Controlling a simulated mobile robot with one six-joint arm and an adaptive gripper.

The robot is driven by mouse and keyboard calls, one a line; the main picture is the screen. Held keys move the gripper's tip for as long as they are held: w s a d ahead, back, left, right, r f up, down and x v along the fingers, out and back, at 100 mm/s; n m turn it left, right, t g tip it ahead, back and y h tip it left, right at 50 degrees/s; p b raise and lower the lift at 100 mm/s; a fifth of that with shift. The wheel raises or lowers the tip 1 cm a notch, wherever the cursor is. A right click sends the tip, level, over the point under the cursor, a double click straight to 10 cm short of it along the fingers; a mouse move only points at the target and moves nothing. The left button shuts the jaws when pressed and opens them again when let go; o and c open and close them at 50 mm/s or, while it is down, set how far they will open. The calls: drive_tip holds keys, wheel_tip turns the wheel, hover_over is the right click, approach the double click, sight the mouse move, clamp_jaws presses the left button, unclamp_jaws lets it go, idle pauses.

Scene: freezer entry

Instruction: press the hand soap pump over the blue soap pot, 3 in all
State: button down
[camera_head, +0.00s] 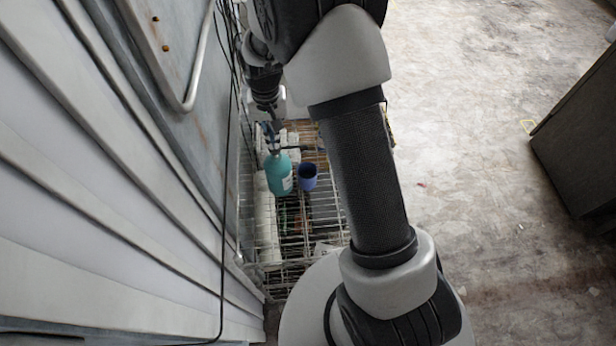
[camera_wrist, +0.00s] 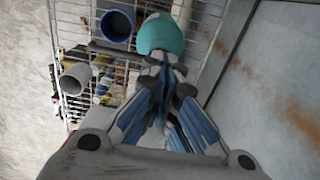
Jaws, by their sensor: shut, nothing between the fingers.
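The hand soap bottle (camera_head: 279,176) is teal with a pale label and stands upright on a wire rack. In the wrist view its rounded teal shoulder (camera_wrist: 161,35) shows just beyond my fingertips, and its pump head is mostly hidden by them. The blue soap pot (camera_head: 307,178) stands just right of the bottle, open side up. In the wrist view the pot (camera_wrist: 117,26) is left of the bottle, and a dark bar, perhaps the pump spout, points toward it. My gripper (camera_wrist: 163,68) is shut and empty, directly over the bottle's top; I cannot tell whether it touches the pump.
The wire rack (camera_head: 290,248) holds the bottle and pot, with several items on lower levels. A white tube (camera_wrist: 75,78) shows below in the wrist view. A metal wall (camera_head: 110,150) with a handle stands close on the left. Open floor (camera_head: 470,120) lies right, with a dark cabinet (camera_head: 585,145).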

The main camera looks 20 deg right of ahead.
drive_tip(key=shift+f, duration=0.1)
drive_tip(key=shift+f+b, duration=1.4)
drive_tip(key=shift+f, duration=0.35)
drive_tip(key=shift+r, duration=0.2)
drive_tip(key=shift+r+p, duration=1.1)
drive_tip(key=shift+r, duration=0.55)
drive_tip(key=shift+r, duration=0.1)
drive_tip(key=shift+r+p, duration=1.85)
drive_tip(key=shift+r, duration=1.1)
